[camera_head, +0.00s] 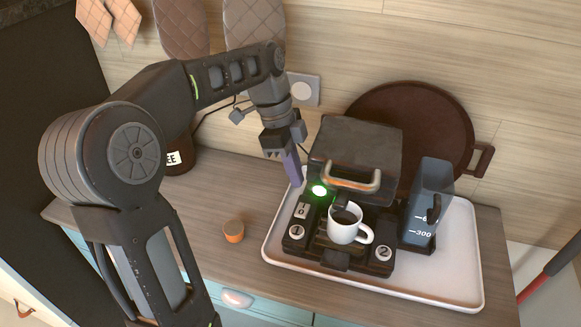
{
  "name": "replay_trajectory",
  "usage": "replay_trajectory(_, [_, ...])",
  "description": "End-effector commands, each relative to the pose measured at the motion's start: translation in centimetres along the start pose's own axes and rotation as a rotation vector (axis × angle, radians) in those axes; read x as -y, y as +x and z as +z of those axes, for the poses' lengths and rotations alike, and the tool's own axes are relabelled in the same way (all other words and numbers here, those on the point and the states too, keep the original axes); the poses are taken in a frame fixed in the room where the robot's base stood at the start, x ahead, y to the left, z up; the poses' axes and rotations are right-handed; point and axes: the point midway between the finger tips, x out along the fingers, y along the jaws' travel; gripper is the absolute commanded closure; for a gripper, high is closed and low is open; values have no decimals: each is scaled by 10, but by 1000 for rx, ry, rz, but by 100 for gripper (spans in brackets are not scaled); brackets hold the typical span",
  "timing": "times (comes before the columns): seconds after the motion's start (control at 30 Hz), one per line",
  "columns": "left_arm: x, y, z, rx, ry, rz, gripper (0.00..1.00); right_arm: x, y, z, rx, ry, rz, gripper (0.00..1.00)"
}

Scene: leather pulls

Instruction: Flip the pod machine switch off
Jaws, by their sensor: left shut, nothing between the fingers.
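The pod machine (355,148) is dark, with a metal handle (352,181) at its front. I cannot tell whether the fingertips touch anything. My right gripper is not in view.
A white mug (345,224) stands under the machine's spout. A water tank (428,202) stands at right on the white tray (440,290). A small orange pod (233,231) lies on the counter (215,195). A dark canister (180,160) is behind my arm. A round brown tray (420,105) leans on the wall.

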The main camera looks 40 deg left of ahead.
Motion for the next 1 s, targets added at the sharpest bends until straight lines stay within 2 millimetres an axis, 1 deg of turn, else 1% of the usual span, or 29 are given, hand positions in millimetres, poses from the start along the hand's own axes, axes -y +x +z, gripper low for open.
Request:
replay_trajectory(0.03, [-1,9,-1,0,0,3,100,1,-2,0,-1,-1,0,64])
replay_trajectory(0.17, [-2,34,-1,0,0,4,100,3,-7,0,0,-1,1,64])
replay_trajectory(0.2, [-2,40,2,0,-2,4,100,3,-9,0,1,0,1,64])
replay_trajectory(0.3, [-4,53,6,0,-1,1,100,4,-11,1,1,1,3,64])
replay_trajectory(0.4, [-5,62,8,0,-1,0,100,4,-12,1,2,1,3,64])
replay_trajectory(0.53, [-5,68,10,0,0,-1,100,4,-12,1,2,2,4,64])
replay_trajectory(0.87, [-5,69,10,0,1,-3,100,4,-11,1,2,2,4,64])
replay_trajectory(1.0, [-4,75,12,1,9,-28,100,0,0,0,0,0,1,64])
